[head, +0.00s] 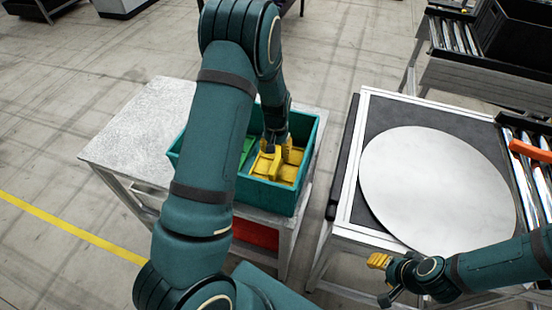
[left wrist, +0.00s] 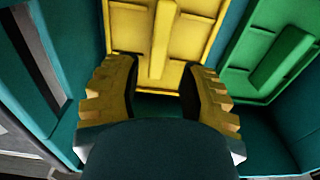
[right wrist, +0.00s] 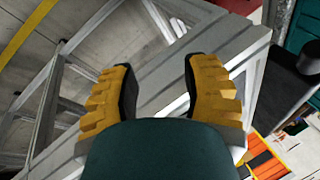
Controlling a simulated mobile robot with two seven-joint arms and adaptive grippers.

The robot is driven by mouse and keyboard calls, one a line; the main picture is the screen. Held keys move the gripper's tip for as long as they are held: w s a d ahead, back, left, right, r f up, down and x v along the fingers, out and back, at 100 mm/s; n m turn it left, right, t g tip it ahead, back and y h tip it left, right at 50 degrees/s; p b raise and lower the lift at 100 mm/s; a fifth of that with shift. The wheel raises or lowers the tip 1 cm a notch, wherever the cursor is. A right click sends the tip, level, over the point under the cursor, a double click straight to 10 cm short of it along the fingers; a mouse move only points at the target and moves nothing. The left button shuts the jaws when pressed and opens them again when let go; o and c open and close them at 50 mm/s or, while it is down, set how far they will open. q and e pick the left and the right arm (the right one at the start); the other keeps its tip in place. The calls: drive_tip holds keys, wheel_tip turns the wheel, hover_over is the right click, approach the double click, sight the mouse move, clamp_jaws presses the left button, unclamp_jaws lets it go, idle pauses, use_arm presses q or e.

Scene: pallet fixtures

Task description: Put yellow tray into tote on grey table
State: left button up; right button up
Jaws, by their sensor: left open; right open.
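The yellow tray (head: 284,171) lies inside the teal tote (head: 264,194), in its right part, on the grey table (head: 140,135). In the left wrist view the yellow tray (left wrist: 196,35) lies just ahead of my left gripper, with a raised bar along its middle. My left gripper (head: 280,150) reaches down into the tote. Its yellow fingers (left wrist: 160,85) are spread on either side of the bar's line and hold nothing that I can see. My right gripper (head: 378,275) is open and empty, in front of the other table; its fingers (right wrist: 160,90) are apart.
A green tray (left wrist: 270,50) lies beside the yellow tray in the tote. The right table (head: 365,205) carries a large round pale disc (head: 440,185). A roller conveyor (head: 525,170) with an orange part (head: 530,151) stands at the right. The grey table's left part is bare.

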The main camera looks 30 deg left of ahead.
sight(275, 163)
use_arm(q)
drive_tip(key=shift+r, duration=1.8)
drive_tip(key=shift+s, duration=0.1)
